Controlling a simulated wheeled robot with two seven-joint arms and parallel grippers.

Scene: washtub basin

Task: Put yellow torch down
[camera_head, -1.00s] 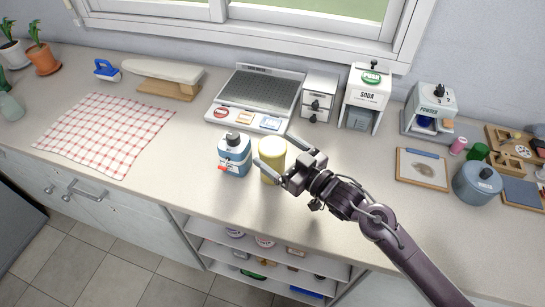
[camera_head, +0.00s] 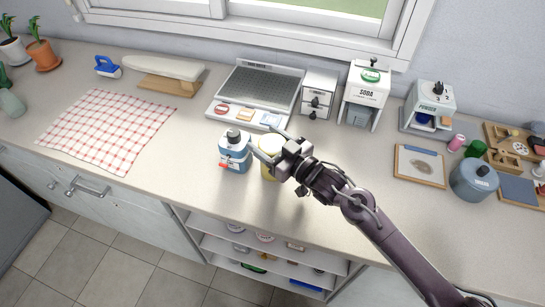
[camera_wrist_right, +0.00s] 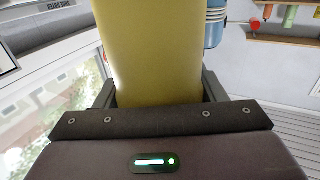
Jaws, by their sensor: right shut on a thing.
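The yellow torch (camera_head: 268,172) is a plain yellow cylinder at the front middle of the counter. It stands upright, just right of a blue and white bottle (camera_head: 235,152). My right gripper (camera_head: 262,140) is shut on the torch, with one finger on its near side and one on its far side. The fingers hide part of it. In the right wrist view the torch (camera_wrist_right: 155,50) fills the space between the fingers. I cannot tell whether its base touches the counter. My left gripper is not in view.
A grey tray-like device (camera_head: 258,90) stands behind the torch, with a small drawer unit (camera_head: 318,95) and a soda dispenser (camera_head: 366,95) to its right. A checked cloth (camera_head: 108,128) lies left. Counter between cloth and bottle is clear. The counter's front edge is close, above open shelves.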

